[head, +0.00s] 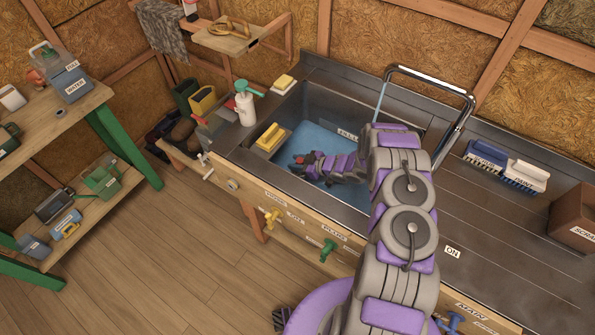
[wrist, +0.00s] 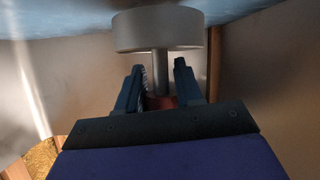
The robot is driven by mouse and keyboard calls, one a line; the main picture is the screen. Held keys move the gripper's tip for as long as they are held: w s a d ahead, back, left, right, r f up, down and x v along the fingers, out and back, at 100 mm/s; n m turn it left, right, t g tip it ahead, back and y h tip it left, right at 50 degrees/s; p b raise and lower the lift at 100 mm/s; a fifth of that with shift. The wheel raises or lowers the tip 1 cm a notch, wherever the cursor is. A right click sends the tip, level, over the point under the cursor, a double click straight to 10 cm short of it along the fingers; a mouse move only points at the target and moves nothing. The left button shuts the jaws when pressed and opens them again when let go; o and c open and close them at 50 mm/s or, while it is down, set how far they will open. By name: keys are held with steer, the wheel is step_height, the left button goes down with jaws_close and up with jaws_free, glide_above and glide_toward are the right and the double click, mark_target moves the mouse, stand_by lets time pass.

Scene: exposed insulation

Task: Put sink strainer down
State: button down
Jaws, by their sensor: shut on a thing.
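The sink strainer (wrist: 160,31) shows in the wrist view as a thick grey disc with a thin stem. My gripper (wrist: 160,66) is shut on it, with one dark finger on each side of the stem and a dark red part low between them. In the head view my gripper (head: 302,166) is inside the sink (head: 348,205), toward its left side, with a small red spot at its tip. The strainer's disc cannot be made out there. The blue basin area (head: 325,138) lies beside and beyond the gripper. Whether the disc touches a surface cannot be told.
A yellow sponge on a holder (head: 270,138) sits at the sink's left edge, near my gripper. A chrome faucet (head: 465,105) arches over the right side. Brushes (head: 505,165) lie on the ribbed counter at right.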

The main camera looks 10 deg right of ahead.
steer(key=shift+a+f, duration=0.35)
steer(key=shift+f, duration=0.05)
steer(key=f, duration=0.2)
steer(key=f+b, duration=0.1)
steer(key=shift+a+f, duration=0.15)
steer(key=shift+a, duration=0.15)
steer(key=shift+d+f, duration=0.1)
steer(key=shift+d, duration=0.35)
steer(key=c, duration=1.2)
jaws_free()
steer(key=shift+d, duration=0.1)
steer(key=o, duration=0.5)
steer(key=shift+a, duration=0.4)
steer(key=shift+c, duration=0.2)
steer(key=shift+d, duration=0.1)
steer(key=p+v, duration=0.1)
steer(key=v, duration=0.6)
steer(key=shift+s+d+r+p, duration=0.1)
steer(key=shift+d+r+p, duration=0.2)
steer(key=shift+p, duration=0.1)
